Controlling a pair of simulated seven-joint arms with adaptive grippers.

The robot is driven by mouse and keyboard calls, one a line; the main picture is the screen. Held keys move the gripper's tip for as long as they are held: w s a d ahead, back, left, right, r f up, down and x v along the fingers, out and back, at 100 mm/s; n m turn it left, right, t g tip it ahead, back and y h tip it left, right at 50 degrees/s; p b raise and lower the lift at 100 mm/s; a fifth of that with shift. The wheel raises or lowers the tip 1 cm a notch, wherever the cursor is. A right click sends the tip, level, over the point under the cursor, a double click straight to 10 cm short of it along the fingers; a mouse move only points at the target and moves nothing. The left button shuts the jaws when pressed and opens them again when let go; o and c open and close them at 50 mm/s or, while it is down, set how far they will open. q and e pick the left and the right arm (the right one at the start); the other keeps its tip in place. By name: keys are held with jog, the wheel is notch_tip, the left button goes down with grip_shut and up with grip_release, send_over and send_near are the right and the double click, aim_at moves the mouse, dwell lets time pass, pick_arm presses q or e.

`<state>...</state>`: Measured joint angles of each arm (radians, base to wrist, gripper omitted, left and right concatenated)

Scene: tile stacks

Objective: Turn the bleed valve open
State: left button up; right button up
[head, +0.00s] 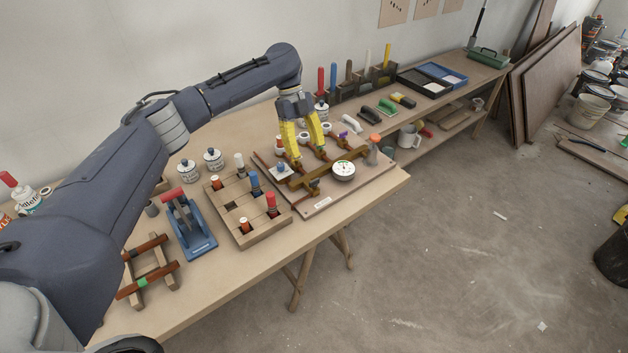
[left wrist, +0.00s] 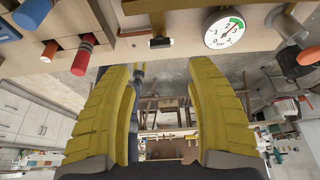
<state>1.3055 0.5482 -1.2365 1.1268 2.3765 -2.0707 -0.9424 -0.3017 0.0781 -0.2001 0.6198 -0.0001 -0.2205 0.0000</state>
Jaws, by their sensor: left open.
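A wooden board (head: 375,181) on the bench carries a brass pipe manifold (head: 325,175) with a round white gauge (head: 343,170). Several small valve handles stand on it, one of them purple (head: 342,135); I cannot tell which is the bleed valve. My left gripper (head: 308,150) is open above the back of the manifold, its yellow fingers pointing down and hiding part of the pipes. In the left wrist view the open fingers (left wrist: 157,75) have nothing between them. The gauge (left wrist: 224,30) shows there at top right. My right gripper is not in view.
Left of the board are a wooden block (head: 262,236) with coloured pegs, a blue stand (head: 192,236) and a wooden rack (head: 150,272). White jars (head: 214,158) stand behind. Upright tools (head: 349,72) and blue-lined trays (head: 442,74) lie further back. The bench's front edge is close.

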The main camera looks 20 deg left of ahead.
aim_at(314, 180)
pick_arm(q)
jog(key=x, duration=1.1)
jog(key=shift+f, duration=0.15)
jog(key=shift+c, duration=0.3)
grip_shut()
